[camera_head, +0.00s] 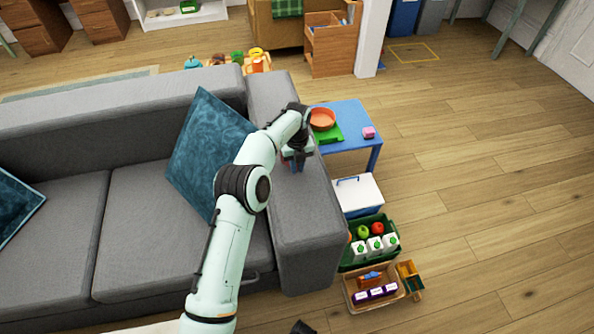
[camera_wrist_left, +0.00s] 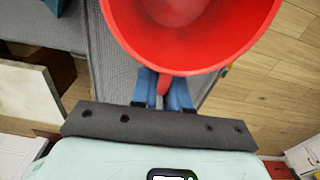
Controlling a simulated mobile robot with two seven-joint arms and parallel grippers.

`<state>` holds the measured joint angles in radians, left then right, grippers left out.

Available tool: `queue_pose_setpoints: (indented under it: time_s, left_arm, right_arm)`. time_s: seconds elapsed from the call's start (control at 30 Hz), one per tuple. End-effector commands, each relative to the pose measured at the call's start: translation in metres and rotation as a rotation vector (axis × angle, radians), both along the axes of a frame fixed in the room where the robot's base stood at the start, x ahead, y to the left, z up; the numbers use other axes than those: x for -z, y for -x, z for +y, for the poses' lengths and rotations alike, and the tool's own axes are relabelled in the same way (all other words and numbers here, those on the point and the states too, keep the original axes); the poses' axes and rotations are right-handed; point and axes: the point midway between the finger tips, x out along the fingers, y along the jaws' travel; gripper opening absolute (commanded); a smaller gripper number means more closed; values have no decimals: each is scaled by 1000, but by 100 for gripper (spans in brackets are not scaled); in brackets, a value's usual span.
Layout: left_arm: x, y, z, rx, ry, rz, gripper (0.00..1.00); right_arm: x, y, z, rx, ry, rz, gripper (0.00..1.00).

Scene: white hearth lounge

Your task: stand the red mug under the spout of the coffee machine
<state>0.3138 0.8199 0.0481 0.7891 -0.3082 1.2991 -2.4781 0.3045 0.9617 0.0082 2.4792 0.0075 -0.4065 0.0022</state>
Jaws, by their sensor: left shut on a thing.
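The red mug (camera_wrist_left: 190,52) fills the top of the left wrist view, its open mouth toward the camera. Its handle is between the blue fingers of my left gripper (camera_wrist_left: 165,88), which is shut on it. In the head view my left gripper (camera_head: 297,164) is over the right armrest of the grey sofa. I cannot make out the mug there; the wrist seems to hide it. I see no coffee machine in either view. My right gripper does not show clearly in either view.
The grey sofa (camera_head: 135,215) takes up the left. Right of its armrest are a blue table (camera_head: 350,141) with an orange bowl (camera_head: 322,119), a white-lidded box (camera_head: 358,194), a green crate (camera_head: 348,262) and a tan crate (camera_head: 349,291). The wooden floor (camera_head: 490,200) at the right is clear.

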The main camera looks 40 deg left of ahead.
Motion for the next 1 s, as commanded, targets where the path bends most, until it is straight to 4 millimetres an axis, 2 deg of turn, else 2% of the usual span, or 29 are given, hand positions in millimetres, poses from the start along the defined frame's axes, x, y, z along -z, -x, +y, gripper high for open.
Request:
queue_pose_setpoints:
  time_s: [0.03,0.17,0.53,0.57,0.6,0.63,1.0]
  left_arm:
    - [10,0,1,-1,0,0,0]
    - [23,0,1,-1,-1,-2,0]
    - [26,-1,0,0,0,-3,0]
    - [26,0,0,0,0,-1,21]
    - [26,0,0,0,0,-1,34]
    - [26,0,0,0,0,-1,40]
    - [20,-1,0,0,0,-3,40]
  right_arm:
    - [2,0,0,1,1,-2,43]
    - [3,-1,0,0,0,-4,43]
    - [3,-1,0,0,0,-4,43]
    - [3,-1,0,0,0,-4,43]
    - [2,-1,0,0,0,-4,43]
    - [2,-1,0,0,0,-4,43]
    - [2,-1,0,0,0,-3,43]
